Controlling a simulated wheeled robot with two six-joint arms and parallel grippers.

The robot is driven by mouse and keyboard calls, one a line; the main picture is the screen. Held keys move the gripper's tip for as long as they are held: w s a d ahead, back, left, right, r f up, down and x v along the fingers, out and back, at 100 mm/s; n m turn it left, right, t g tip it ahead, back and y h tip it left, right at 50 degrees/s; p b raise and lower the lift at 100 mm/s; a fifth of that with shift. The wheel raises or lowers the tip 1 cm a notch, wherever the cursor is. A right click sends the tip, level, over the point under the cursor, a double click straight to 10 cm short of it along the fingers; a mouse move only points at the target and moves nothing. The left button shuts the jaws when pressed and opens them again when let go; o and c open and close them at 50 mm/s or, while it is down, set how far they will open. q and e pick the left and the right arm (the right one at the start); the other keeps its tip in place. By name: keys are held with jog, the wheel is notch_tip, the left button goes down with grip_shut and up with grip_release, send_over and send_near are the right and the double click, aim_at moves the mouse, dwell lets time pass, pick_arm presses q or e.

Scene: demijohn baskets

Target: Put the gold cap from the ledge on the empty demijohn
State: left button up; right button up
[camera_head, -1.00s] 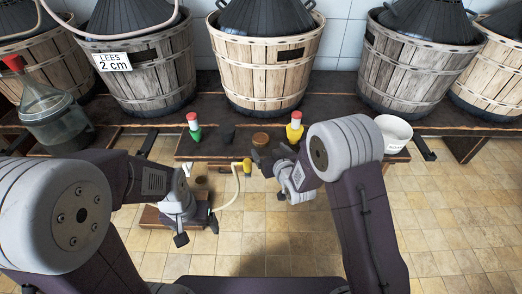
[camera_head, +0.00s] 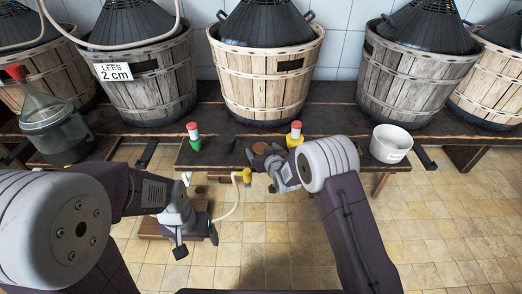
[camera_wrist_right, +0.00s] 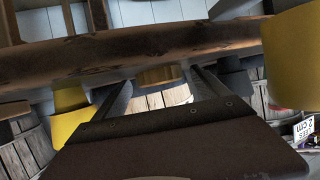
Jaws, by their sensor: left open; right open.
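The gold cap (camera_head: 261,147) lies on the wooden ledge (camera_head: 330,158), between a dark cap and a red-topped yellow bottle. My right gripper (camera_head: 265,164) is open just in front of the gold cap. In the right wrist view the gold cap (camera_wrist_right: 158,76) shows beyond and between the two open fingers (camera_wrist_right: 162,92), with no visible contact. My left gripper (camera_head: 197,244) is open and empty, low at the left front. Several basketed demijohns, including the middle one (camera_head: 266,75), stand behind; their mouths are out of frame, so I cannot tell which is empty.
The ledge also holds a green bottle (camera_head: 193,138), the dark cap (camera_head: 229,142), the yellow bottle (camera_head: 295,135) and a white bowl (camera_head: 390,143). A yellow fitting (camera_head: 247,175) with a hose is close to my right gripper. A glass demijohn (camera_head: 50,130) stands far left.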

jog(key=c, duration=1.4)
notch_tip(320, 180, up, 4)
jog(key=p, duration=0.2)
jog(key=shift+r+p, duration=0.25)
jog(key=shift+p, duration=0.1)
jog(key=s+d+r+p, duration=0.4)
jog(key=s+d+r, duration=0.2)
jog(key=d, duration=0.4)
jog(key=shift+r, duration=0.3)
